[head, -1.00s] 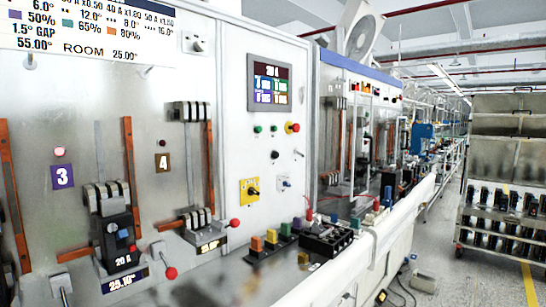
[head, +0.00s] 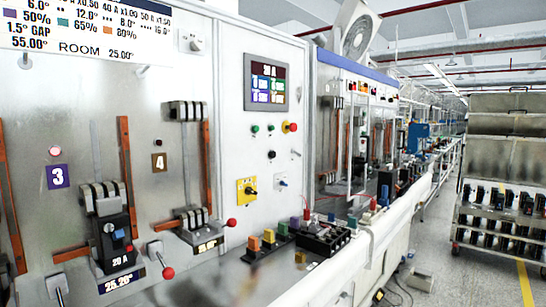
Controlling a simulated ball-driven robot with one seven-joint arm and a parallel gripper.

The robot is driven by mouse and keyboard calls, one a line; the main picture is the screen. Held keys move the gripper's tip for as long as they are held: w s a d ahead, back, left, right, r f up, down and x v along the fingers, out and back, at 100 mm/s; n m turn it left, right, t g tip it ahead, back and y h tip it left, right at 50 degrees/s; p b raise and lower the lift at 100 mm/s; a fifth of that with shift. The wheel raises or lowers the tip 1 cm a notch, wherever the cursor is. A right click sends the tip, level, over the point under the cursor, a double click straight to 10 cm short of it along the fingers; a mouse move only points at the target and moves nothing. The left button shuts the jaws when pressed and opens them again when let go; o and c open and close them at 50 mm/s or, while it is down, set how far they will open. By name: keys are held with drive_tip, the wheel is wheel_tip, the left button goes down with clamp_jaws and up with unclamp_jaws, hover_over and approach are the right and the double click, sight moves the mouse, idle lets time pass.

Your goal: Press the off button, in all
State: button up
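The control panel (head: 236,95) is a white upright face in the middle of the head view. No label reading "off" is legible, so I cannot tell which of these is the off button. My gripper is not in view.
A breaker marked 20 A (head: 118,235) stands at station 3 on the left, above a display (head: 122,280). Station 4 (head: 188,225) has red-knobbed levers near it. A bench with colored blocks (head: 268,237) juts out below the panel. A rack cart (head: 500,190) stands right; the aisle floor is open.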

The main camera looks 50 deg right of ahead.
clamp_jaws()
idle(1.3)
